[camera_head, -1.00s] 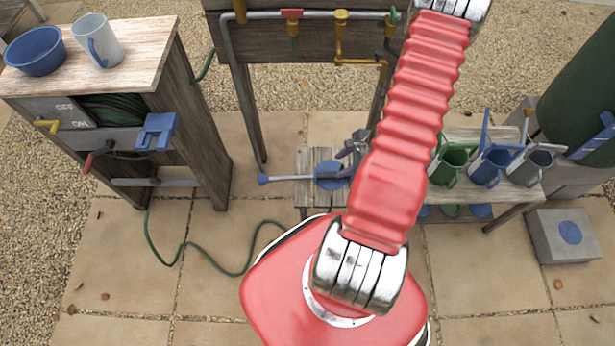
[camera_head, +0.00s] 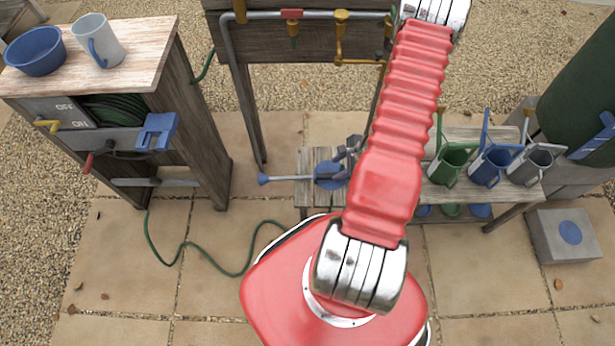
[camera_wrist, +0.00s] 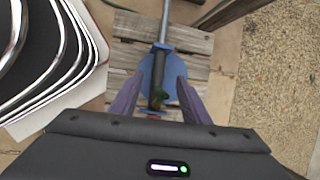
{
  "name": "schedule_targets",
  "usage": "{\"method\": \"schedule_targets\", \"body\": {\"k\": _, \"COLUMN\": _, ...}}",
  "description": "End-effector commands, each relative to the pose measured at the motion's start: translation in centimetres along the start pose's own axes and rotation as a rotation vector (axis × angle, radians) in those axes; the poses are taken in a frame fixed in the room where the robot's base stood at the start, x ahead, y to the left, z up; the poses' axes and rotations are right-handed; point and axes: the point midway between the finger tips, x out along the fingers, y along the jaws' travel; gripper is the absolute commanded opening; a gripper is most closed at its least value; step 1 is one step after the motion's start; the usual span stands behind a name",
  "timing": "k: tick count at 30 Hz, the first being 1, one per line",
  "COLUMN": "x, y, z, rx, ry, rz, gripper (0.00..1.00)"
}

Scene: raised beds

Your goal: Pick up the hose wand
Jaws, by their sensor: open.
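The hose wand (camera_head: 290,178) lies on a low slatted wooden bench (camera_head: 308,196), its blue nozzle end pointing left and its grey tube running right to a blue disc (camera_head: 330,181). In the wrist view the wand's dark handle (camera_wrist: 159,72) lies over the disc, with the grey tube leading up the picture. My gripper (camera_wrist: 160,78) is open, its two purple-grey fingers on either side of the handle, with gaps showing. I cannot tell how far above it they are. In the head view my gripper (camera_head: 347,151) is partly hidden by my arm.
A wooden stand with a blue bowl (camera_head: 36,50) and mug (camera_head: 97,41) is at left. A green hose (camera_head: 215,260) crosses the paving. Green, blue and grey watering cans (camera_head: 490,165) stand on a bench at right. Pipework with taps (camera_head: 340,40) is behind.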

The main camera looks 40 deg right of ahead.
Motion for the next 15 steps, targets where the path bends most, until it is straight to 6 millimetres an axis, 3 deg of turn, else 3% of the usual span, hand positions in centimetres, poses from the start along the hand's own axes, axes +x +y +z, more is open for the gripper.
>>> {"method": "schedule_targets", "body": {"k": 9, "x": 3.5, "y": 0.0, "z": 0.1, "rx": -0.001, "ry": -0.001, "rz": 0.001, "gripper": 0.42}}
{"method": "schedule_targets", "body": {"k": 15, "x": 4.1, "y": 0.0, "z": 0.0, "rx": -0.001, "ry": 0.0, "rz": 0.0, "gripper": 0.42}}
